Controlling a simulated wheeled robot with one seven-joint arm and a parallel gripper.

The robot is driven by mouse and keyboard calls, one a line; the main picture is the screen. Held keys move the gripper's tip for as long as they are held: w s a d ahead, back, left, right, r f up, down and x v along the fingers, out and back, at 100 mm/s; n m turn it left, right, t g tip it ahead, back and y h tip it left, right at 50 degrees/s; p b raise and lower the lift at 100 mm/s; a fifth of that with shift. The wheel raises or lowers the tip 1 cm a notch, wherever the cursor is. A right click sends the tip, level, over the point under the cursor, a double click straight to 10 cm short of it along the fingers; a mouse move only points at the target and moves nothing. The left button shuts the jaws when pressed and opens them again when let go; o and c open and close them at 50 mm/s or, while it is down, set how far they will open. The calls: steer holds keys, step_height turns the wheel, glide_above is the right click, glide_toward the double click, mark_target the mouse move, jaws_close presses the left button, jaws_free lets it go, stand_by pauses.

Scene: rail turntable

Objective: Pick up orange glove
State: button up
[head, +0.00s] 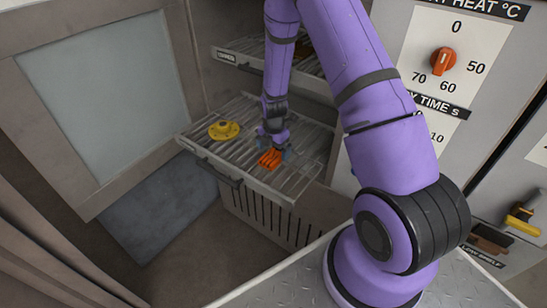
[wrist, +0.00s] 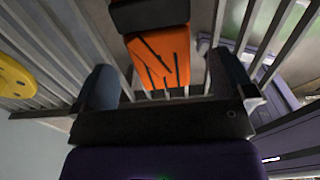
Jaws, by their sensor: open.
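The orange glove (head: 269,159) lies on the pulled-out wire rack, near its middle. In the wrist view the orange glove (wrist: 160,58) has dark slits between its fingers and a black cuff at the top of the picture. My gripper (head: 272,150) is over the glove. In the wrist view my gripper (wrist: 168,85) is open, with one dark finger on each side of the glove and a gap on both sides. I cannot tell whether the fingers touch the rack. My arm hides part of the glove in the head view.
A yellow flanged part (head: 224,130) sits on the same rack (head: 290,185), left of the glove. Another rack (head: 235,57) is above. An open door (head: 95,80) stands at left. A control panel with an orange knob (head: 443,61) is at right.

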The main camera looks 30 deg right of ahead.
steer(key=shift+f, duration=1.05)
steer(key=c, duration=1)
steer(key=shift+r, duration=0.15)
